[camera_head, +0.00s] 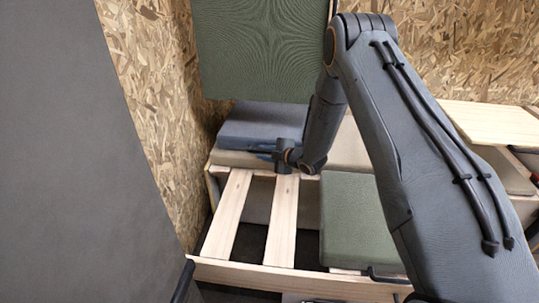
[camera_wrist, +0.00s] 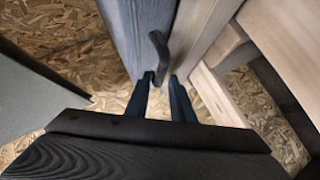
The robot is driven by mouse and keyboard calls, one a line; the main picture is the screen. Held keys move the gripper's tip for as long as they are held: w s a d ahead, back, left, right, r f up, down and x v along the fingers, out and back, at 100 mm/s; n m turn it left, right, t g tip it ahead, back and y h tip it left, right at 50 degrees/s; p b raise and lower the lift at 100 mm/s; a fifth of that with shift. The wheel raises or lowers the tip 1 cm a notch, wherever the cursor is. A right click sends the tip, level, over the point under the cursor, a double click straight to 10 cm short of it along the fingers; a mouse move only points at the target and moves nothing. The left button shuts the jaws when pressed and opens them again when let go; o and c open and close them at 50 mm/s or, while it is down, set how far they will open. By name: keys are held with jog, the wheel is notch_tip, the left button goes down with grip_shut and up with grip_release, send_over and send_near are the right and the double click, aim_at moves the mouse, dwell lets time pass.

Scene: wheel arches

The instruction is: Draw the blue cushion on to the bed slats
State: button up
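The blue cushion (camera_head: 262,125) lies flat at the back, on top of a beige cushion (camera_head: 235,159). In the wrist view the blue cushion (camera_wrist: 140,30) shows close up beside the beige cushion (camera_wrist: 196,35). A dark strap or handle (camera_wrist: 159,55) stands at the blue cushion's edge. My gripper (camera_head: 268,156) is at the blue cushion's front edge. In the wrist view my gripper (camera_wrist: 161,84) has its two fingers apart, with the strap's end between them; contact is unclear. The bare bed slats (camera_head: 229,215) lie in front, below the cushions.
A green cushion (camera_head: 357,222) lies to the right of the bare slats. A green panel (camera_head: 262,50) stands upright above the blue cushion. A wooden front rail (camera_head: 290,279) edges the slats. A dark grey surface (camera_head: 85,170) fills the left, and a wooden table top (camera_head: 490,124) is at right.

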jog(key=shift+x, duration=0.95)
grip_shut()
